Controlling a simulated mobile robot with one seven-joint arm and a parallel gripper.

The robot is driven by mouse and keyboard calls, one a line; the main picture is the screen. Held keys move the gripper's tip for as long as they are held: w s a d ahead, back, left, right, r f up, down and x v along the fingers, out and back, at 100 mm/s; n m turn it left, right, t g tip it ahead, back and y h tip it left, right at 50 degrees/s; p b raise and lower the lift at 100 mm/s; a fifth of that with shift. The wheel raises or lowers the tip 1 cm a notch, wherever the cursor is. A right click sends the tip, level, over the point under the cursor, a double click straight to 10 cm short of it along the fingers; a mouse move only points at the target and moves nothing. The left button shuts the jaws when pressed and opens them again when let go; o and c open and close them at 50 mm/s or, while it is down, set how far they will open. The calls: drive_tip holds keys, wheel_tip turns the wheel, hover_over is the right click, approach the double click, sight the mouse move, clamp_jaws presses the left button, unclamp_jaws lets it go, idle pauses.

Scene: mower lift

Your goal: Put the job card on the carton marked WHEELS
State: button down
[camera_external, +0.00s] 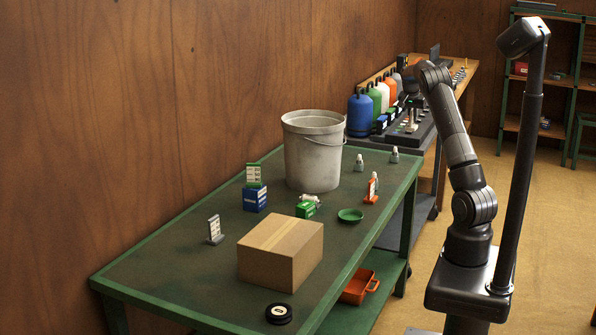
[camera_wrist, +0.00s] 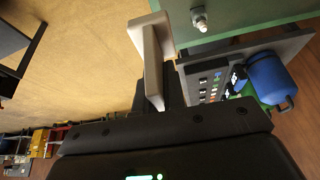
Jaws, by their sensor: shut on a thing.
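My gripper (camera_wrist: 165,92) is shut on a pale, flat T-shaped thing (camera_wrist: 152,52), seen nearly edge-on; I cannot read it or tell whether it is the job card. In the external view my arm's far end is raised beside the far bench, and the fingers cannot be made out. On the green table stand a plain brown carton (camera_external: 280,250), a small blue box (camera_external: 255,199) and a small green box (camera_external: 306,210) with unreadable labels. No WHEELS mark is legible. A green-backed card stand (camera_external: 253,174) shows at the blue box; a grey one (camera_external: 214,229) stands left of it.
A grey bucket (camera_external: 313,152), green dish (camera_external: 350,215), orange card stand (camera_external: 371,188) and black round thing (camera_external: 279,313) are on the table (camera_external: 170,262). Coloured bottles (camera_external: 360,114) stand on the far bench. An orange bin (camera_external: 358,286) is on the lower shelf.

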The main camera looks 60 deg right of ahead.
wheel_tip(320, 180, up, 8)
drive_tip(key=shift+f, duration=0.1)
drive_tip(key=w+a+n+t, duration=0.1)
drive_tip(key=w+a+n, duration=0.2)
drive_tip(key=w+a, duration=0.7)
drive_tip(key=w+a+r+n+t+y, duration=0.1)
drive_tip(key=w+a+n, duration=0.35)
drive_tip(key=a, duration=0.95)
drive_tip(key=w+a+n+t, duration=0.1)
drive_tip(key=w+a, duration=0.8)
drive_tip(key=a, duration=0.4)
drive_tip(key=n+t+y, duration=0.2)
drive_tip(key=n+y, duration=0.2)
drive_tip(key=n, duration=0.6)
hover_over(279, 232)
wheel_tip(279, 232, down, 13)
drive_tip(key=shift+a+f, duration=0.15)
drive_tip(key=shift+f, duration=1.8)
